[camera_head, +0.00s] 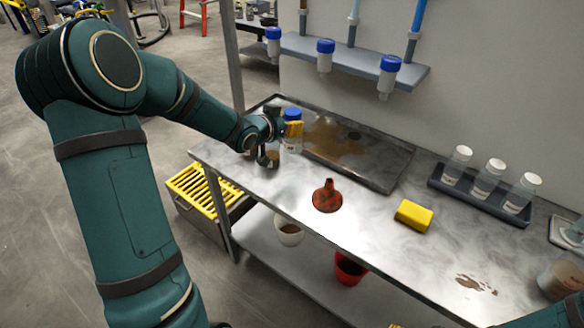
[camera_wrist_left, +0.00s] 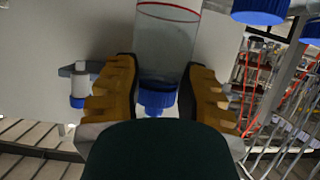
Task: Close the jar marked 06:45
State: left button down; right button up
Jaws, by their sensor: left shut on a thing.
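A clear jar with a blue lid (camera_head: 291,114) is at the back left of the metal table, beside the stained tray. My left gripper (camera_head: 294,129) is shut on this jar, near its lid end. In the left wrist view, the yellow fingers (camera_wrist_left: 163,82) flank the clear jar (camera_wrist_left: 166,40) on both sides. Its blue lid (camera_wrist_left: 157,99) shows between them, and a red line runs around the far end. No time mark is readable on it. I cannot tell whether its base touches the table. My right gripper is out of view.
The stained tray (camera_head: 383,178) lies behind. A red funnel (camera_head: 327,197) and yellow sponge (camera_head: 414,215) stand on the table. Blue-topped containers (camera_head: 325,58) hang at the wall shelf (camera_head: 355,65). A dark rack (camera_head: 468,197) holds three white-capped bottles. The table's front middle is mostly clear.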

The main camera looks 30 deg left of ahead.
aim_at(287, 152)
pick_arm(q)
notch_tip(287, 152, down, 6)
jog(key=shift+w+r+b, duration=0.1)
jog(key=shift+b, duration=0.55)
jog(key=shift+f+b, duration=0.5)
jog(key=shift+f, duration=1.4)
jog(key=shift+f, duration=0.15)
jog(key=c, duration=0.6)
grip_release()
